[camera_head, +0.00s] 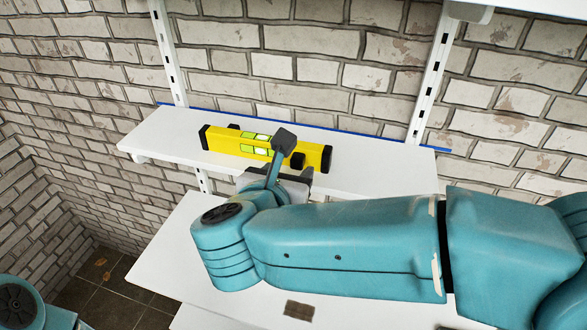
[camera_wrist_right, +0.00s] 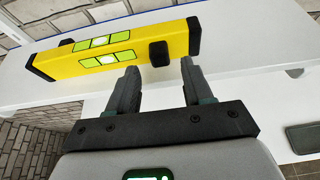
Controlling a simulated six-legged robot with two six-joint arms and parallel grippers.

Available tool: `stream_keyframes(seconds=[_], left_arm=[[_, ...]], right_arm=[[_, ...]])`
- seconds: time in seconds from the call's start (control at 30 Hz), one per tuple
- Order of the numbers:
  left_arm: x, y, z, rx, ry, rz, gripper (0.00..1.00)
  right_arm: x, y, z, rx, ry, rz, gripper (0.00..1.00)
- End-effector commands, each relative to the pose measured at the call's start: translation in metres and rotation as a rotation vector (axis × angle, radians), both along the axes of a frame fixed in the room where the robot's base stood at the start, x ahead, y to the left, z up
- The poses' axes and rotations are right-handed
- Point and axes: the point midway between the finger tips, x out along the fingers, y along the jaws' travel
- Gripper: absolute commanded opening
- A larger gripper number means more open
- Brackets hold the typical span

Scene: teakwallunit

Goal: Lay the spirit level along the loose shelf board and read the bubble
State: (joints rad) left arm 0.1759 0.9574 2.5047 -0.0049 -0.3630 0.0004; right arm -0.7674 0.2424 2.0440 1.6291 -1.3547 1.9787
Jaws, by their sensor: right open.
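The yellow spirit level (camera_head: 222,142) with black end caps lies on the white shelf board (camera_head: 375,172), roughly along its length. Its green bubble windows face up and front; the bubble position is too small to read. In the right wrist view the level (camera_wrist_right: 120,50) crosses the upper left, with a black knob on its near side. My right gripper (camera_head: 280,178) is at the front of the level, partly hidden by my wrist. The right wrist view shows its two fingers (camera_wrist_right: 158,76) apart and empty, tips just short of the knob. My left gripper is out of view.
Slotted white uprights (camera_head: 432,72) stand against the brick wall at both sides of the board. A thin blue strip (camera_head: 355,133) runs along the board's back edge. A wider white surface (camera_head: 172,262) lies below, with a small brown patch (camera_head: 299,310).

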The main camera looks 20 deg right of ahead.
Motion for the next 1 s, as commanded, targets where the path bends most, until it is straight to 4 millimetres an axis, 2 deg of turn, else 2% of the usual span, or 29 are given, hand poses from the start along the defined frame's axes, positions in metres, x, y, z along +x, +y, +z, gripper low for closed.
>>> stream_keyframes(seconds=[0.2, 0.4, 0.6, 1.0], left_arm=[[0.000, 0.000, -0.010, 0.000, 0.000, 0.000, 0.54], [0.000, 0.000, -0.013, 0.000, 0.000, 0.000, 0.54], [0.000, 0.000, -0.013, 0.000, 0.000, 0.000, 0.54], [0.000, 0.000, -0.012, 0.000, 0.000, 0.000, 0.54]], right_arm=[[-0.041, 0.029, 0.019, 0.001, -0.004, 0.006, 0.51], [-0.065, 0.044, 0.032, 0.001, -0.003, 0.002, 0.51], [-0.072, 0.048, 0.036, -0.001, 0.001, 0.000, 0.51], [-0.072, 0.048, 0.036, -0.001, 0.001, 0.000, 0.51]])
